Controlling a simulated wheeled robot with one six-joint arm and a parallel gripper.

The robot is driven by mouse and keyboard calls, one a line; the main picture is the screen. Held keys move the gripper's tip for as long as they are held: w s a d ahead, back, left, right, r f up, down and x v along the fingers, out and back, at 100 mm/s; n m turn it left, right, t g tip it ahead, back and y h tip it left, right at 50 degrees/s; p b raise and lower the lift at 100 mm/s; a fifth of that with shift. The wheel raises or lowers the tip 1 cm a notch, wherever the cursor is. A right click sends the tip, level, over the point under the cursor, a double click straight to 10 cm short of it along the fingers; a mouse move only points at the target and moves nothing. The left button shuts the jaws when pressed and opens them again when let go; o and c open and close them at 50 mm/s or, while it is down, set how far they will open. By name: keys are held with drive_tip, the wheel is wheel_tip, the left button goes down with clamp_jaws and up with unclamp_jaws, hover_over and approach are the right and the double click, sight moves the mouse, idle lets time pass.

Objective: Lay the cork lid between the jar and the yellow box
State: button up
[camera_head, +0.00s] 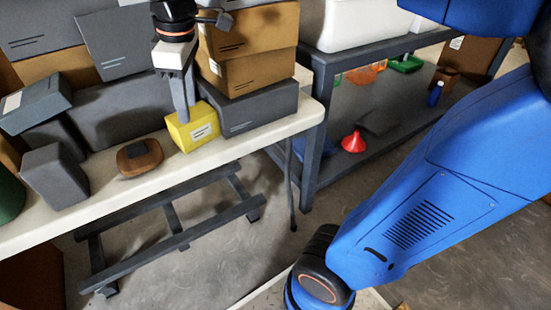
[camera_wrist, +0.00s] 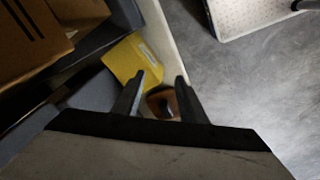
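The yellow box (camera_head: 199,128) stands near the table's front edge, before stacked boxes; it also shows in the wrist view (camera_wrist: 124,60). A brown, rounded piece with a dark patch on top (camera_head: 140,158) lies left of it; I cannot tell whether it is the cork lid. In the wrist view this brown piece (camera_wrist: 154,103) shows between my fingers, apart from them. A dark green rounded thing (camera_head: 9,198), cut off at the far left, may be the jar. My gripper (camera_head: 186,116) points down close to the yellow box; in the wrist view (camera_wrist: 156,80) its fingers are apart and empty.
Grey boxes (camera_head: 55,178) and brown cartons (camera_head: 250,70) crowd the cream table (camera_head: 100,192). Bare tabletop lies around the brown piece. A grey rack (camera_head: 330,75) with a red funnel (camera_head: 353,142) on its lower shelf stands to the right.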

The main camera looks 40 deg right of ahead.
drive_tip(key=s+d+f+m+t, duration=0.3)
drive_tip(key=s+d+f+m, duration=0.8)
drive_tip(key=s+d+f, duration=0.2)
drive_tip(key=shift+s+d+f+h, duration=0.3)
drive_tip(key=shift+s+f, duration=0.1)
drive_tip(key=shift+s, duration=0.4)
